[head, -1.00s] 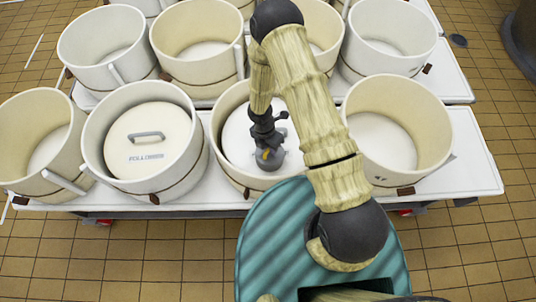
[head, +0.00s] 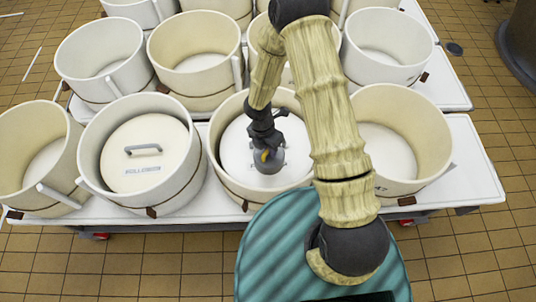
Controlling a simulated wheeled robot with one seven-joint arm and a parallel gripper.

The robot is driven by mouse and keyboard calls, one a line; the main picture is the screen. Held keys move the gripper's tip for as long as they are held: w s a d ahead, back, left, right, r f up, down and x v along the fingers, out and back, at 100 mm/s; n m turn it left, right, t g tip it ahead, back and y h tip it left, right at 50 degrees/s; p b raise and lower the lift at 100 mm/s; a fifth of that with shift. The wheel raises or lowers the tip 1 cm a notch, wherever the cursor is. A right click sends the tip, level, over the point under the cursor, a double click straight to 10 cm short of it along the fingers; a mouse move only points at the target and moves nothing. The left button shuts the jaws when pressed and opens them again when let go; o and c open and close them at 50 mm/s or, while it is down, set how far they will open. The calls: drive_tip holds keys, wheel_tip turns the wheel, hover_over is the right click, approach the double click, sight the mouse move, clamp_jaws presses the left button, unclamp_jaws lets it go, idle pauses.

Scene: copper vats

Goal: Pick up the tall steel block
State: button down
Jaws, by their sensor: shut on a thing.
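My gripper (head: 266,150) is inside the middle front vat (head: 231,183), pointing down near the vat's white inner surface. It is shut on a small grey block (head: 268,161), taken to be the tall steel block. The block is largely covered by the gripper, so its height is hard to tell. I cannot tell whether it touches the surface below it.
Cream vats crowd white carts in rows. The left neighbour (head: 150,208) holds a lid (head: 143,160) with a handle. The right neighbour (head: 425,130) is open and partly behind my arm. The front cart's right end (head: 474,170) is clear.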

drive_tip(key=shift+s+a+r, duration=0.1)
drive_tip(key=shift+a+r, duration=0.1)
drive_tip(key=shift+r, duration=0.9)
drive_tip(key=shift+s+r, duration=0.1)
drive_tip(key=shift+r, duration=0.2)
drive_tip(key=shift+d, duration=0.35)
drive_tip(key=shift+r, duration=0.1)
drive_tip(key=shift+a, duration=0.2)
